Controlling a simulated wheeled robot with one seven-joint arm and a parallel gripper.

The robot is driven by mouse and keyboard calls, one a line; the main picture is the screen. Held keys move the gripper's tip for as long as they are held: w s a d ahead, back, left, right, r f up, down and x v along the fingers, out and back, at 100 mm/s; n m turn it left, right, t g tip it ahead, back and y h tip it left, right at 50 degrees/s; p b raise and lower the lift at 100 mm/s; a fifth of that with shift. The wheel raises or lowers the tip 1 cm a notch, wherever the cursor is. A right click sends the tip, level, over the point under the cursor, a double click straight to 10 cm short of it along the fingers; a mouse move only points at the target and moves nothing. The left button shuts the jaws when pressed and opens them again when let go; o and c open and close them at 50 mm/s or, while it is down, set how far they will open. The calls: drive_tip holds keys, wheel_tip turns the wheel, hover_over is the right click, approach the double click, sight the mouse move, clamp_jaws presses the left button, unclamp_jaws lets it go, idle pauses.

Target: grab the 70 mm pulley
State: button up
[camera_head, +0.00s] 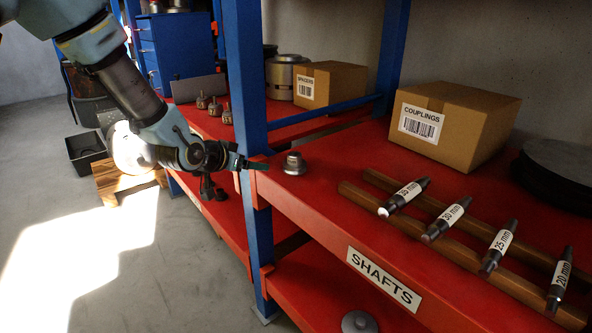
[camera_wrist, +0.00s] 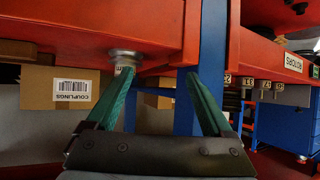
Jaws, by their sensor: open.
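A small grey metal pulley-like part (camera_head: 295,163) with a flange and a raised hub sits on the red upper shelf, near its front left corner; no size label is readable on it. In the wrist view the same part (camera_wrist: 125,57) appears at the tip of the left-hand finger, which partly overlaps it. My gripper (camera_head: 255,165) is just left of the part, by the blue post, with a gap between them in the head view. In the wrist view my gripper (camera_wrist: 158,78) has its green fingers spread, with nothing held between them.
The blue rack post (camera_head: 258,220) stands close to my gripper. Labelled shafts (camera_head: 447,218) lie on wooden rails to the right. A couplings box (camera_head: 450,125) stands behind. Another round grey part (camera_head: 359,322) lies on the lower shelf.

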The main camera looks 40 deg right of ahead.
sight(290, 158)
drive_tip(key=s+d, duration=0.1)
drive_tip(key=d, duration=0.1)
drive_tip(key=s+d+m+h, duration=0.1)
drive_tip(key=d, duration=0.1)
drive_tip(key=s+d+g+h, duration=0.1)
drive_tip(key=s+d, duration=0.1)
drive_tip(key=d, duration=0.1)
drive_tip(key=shift+r, duration=0.2)
drive_tip(key=p+x, duration=0.1)
drive_tip(key=x, duration=0.2)
drive_tip(key=shift+d+f, duration=0.1)
drive_tip(key=shift+d, duration=0.25)
drive_tip(key=shift+w+d+f, duration=0.15)
drive_tip(key=shift+d+f, duration=0.05)
drive_tip(key=shift+d, duration=0.3)
drive_tip(key=p+x, duration=0.1)
drive_tip(key=x, duration=0.1)
drive_tip(key=p+x, duration=0.1)
drive_tip(key=x, duration=0.1)
drive_tip(key=shift+d+r, duration=0.25)
drive_tip(key=shift+r, duration=0.15)
drive_tip(key=shift+w+d+f, duration=0.1)
drive_tip(key=shift+d+f, duration=0.2)
drive_tip(key=shift+d, duration=0.1)
clamp_jaws()
